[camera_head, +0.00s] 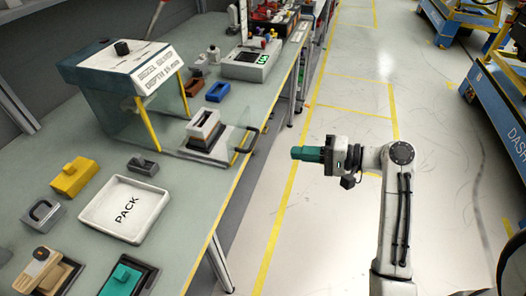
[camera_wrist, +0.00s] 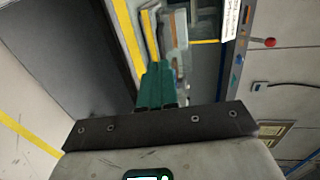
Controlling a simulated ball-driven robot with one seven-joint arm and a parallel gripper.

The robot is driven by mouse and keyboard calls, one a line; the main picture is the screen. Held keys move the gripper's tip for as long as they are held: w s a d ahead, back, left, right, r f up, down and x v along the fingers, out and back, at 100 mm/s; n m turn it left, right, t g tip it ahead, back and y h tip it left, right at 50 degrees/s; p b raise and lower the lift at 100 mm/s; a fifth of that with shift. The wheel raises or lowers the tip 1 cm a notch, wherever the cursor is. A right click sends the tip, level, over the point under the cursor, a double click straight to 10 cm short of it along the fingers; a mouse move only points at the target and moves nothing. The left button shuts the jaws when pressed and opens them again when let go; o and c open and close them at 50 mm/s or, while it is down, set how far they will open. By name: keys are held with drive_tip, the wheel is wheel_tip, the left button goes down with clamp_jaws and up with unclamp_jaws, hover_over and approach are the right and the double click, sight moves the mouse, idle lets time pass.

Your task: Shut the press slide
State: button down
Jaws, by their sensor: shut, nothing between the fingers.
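The press (camera_head: 128,68) stands on the bench, a dark teal and white head on yellow posts with clear side panels. Its slide (camera_head: 226,139) is a flat plate pulled out to the right, toward the bench's front edge. A white and brown part (camera_head: 203,128) sits on the slide. A black handle (camera_head: 247,139) is at the slide's outer end. My gripper (camera_head: 294,153) is shut and empty, with teal fingers, over the aisle, apart from the handle and to its right. The wrist view shows the shut teal fingers (camera_wrist: 157,85) too.
A white PACK tray (camera_head: 126,208) lies on the bench in front of the press, with yellow, grey, tan and teal parts around it. A blue bin (camera_head: 217,91) and a grey device (camera_head: 250,62) are behind the slide. The aisle floor around my arm is clear.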

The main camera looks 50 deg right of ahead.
sight(189, 132)
drive_tip(key=p+x, duration=0.1)
drive_tip(key=x, duration=0.9)
drive_tip(key=shift+w, duration=0.2)
drive_tip(key=r+x, duration=0.1)
drive_tip(key=x, duration=0.6)
drive_tip(key=r+x, duration=0.1)
drive_tip(key=x, duration=0.6)
drive_tip(key=r+x, duration=0.2)
drive_tip(key=x, duration=0.5)
drive_tip(key=shift+w+a, duration=0.15)
drive_tip(key=shift+w, duration=0.15)
drive_tip(key=shift+w+a+r, duration=0.2)
drive_tip(key=shift+r, duration=0.05)
